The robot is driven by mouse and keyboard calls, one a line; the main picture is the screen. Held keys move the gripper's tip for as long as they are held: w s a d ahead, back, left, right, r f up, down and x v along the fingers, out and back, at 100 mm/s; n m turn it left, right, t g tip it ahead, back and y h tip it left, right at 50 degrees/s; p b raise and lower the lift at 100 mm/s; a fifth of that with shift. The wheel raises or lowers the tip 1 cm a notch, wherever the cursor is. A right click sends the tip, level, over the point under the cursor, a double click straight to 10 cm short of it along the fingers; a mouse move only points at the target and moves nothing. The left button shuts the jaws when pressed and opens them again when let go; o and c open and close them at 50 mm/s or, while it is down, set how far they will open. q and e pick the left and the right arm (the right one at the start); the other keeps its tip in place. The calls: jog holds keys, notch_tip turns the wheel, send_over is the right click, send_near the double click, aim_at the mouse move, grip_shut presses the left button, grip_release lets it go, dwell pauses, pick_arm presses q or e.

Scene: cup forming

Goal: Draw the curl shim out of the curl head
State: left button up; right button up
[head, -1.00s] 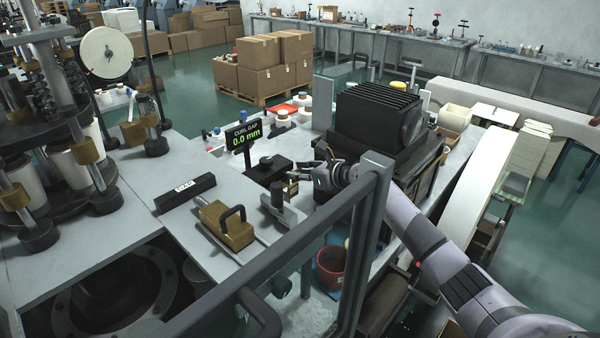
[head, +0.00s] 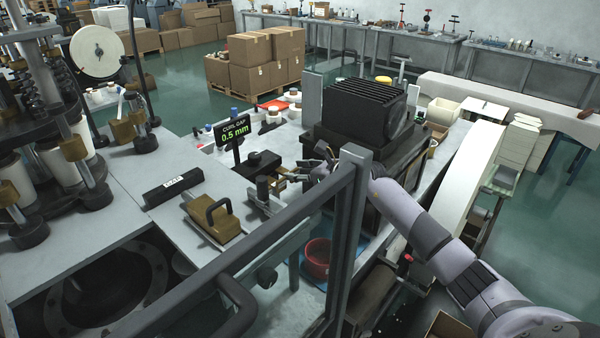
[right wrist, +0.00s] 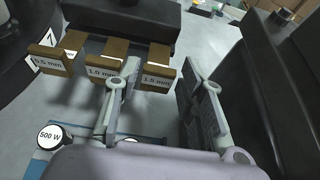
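My right gripper (head: 302,172) reaches in from the right to the black block (head: 262,163) on the bench; its fingers are small in the head view. In the right wrist view its two fingers (right wrist: 160,88) stand apart. Three brown tabs stick out from a dark block there: 0.5 mm (right wrist: 50,61), 1.0 mm (right wrist: 104,72) and 1.5 mm (right wrist: 157,78). The 1.5 mm tab appears between the fingers; I see no clear contact. The curl gap display (head: 235,131) reads 0.5 mm. I cannot tell which part is the curl head. My left gripper is not in view.
A brass block with a black handle (head: 213,219) sits on the bench left of the gripper. A grey guard frame (head: 345,240) crosses the foreground. A dark finned machine (head: 372,110) stands close behind my right arm. A red bucket (head: 317,258) is below.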

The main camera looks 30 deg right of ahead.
jog(key=shift+s, duration=0.1)
jog(key=v, duration=1.1)
jog(key=shift+s, duration=0.4)
jog(key=shift+d+r, duration=0.15)
